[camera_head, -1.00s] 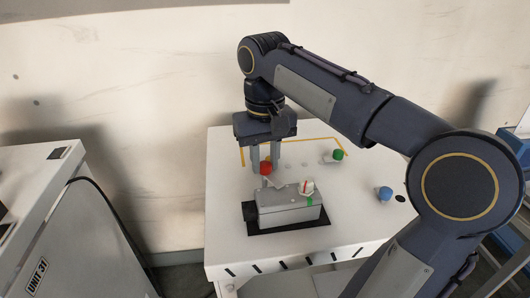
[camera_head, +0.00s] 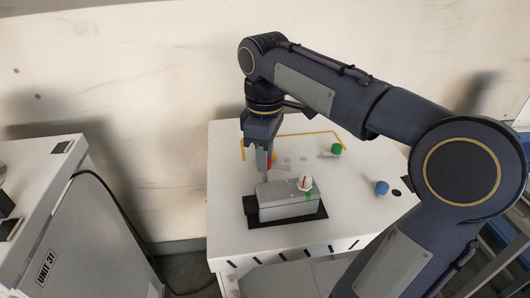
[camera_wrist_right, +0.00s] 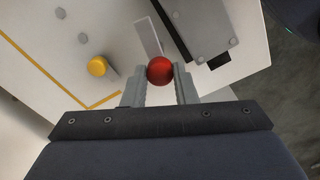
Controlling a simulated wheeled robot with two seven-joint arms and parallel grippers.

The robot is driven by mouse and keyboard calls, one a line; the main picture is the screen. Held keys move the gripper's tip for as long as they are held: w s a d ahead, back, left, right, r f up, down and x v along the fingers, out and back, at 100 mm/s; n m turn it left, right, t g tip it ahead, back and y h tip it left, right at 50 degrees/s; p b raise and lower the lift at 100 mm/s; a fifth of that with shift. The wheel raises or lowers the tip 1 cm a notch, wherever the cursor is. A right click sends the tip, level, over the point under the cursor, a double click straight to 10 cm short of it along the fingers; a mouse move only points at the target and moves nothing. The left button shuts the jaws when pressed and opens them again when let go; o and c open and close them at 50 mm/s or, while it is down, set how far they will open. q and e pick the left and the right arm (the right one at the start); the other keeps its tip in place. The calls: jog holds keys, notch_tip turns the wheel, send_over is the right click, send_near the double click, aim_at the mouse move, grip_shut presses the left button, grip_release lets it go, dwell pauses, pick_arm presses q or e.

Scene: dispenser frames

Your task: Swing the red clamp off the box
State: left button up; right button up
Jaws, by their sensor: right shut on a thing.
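The red clamp's round knob (camera_wrist_right: 160,70) sits between the fingers of my right gripper (camera_wrist_right: 160,88), which is shut on it. In the head view only a sliver of red (camera_head: 270,160) shows beside my right gripper (camera_head: 265,172). The clamp's flat grey bar (camera_wrist_right: 148,37) runs from the knob and, in the wrist view, lies alongside the box with a narrow gap. The grey box (camera_head: 285,208) sits on a black base, and its edge also shows in the wrist view (camera_wrist_right: 193,28). My left gripper is not in view.
A green knob (camera_head: 336,148) and a blue knob (camera_head: 382,188) stand right on the white table (camera_head: 225,160). A yellow knob (camera_wrist_right: 97,66) is left of the clamp in the wrist view. A wall stands behind.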

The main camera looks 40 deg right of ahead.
jog(key=shift+n, duration=1.1)
jog(key=o, duration=1)
notch_tip(320, 180, up, 8)
jog(key=shift+f, duration=0.1)
